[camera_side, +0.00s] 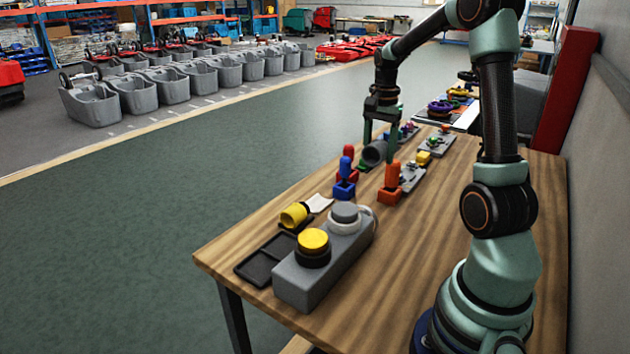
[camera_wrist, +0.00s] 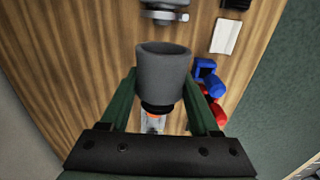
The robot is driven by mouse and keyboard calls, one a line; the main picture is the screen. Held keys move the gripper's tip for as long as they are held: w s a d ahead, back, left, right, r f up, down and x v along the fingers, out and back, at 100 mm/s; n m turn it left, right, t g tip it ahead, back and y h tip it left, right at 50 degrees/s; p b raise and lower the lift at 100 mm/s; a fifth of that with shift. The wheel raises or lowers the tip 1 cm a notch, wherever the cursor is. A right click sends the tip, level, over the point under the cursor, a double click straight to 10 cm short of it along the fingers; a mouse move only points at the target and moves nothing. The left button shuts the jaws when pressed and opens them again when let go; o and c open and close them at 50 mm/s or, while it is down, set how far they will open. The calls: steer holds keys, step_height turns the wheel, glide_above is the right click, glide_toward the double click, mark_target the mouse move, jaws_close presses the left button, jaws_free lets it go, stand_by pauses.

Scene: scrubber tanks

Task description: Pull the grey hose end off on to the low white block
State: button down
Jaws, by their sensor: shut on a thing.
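My gripper (camera_side: 379,151) is shut on the grey hose end (camera_side: 373,153), a dark grey cup-shaped piece, and holds it above the wooden table. In the wrist view the grey hose end (camera_wrist: 164,75) sits between the two green fingers, with a black collar at its lower end. The low white block (camera_side: 319,203) lies flat on the table, nearer the side camera than my gripper. It also shows in the wrist view (camera_wrist: 225,36), to the upper right of the hose end. The hose end is clear of the block.
A grey unit (camera_side: 322,265) with a yellow cap and a grey cap stands at the table's front. A yellow piece (camera_side: 294,214) lies by black trays (camera_side: 265,261). Blue (camera_side: 344,180), red (camera_side: 348,151) and orange (camera_side: 390,185) upright pieces stand close to my gripper.

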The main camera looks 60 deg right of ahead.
steer(key=w, duration=0.8)
glide_above(319, 204)
step_height(319, 204, down, 10)
steer(key=shift+f, duration=3.4)
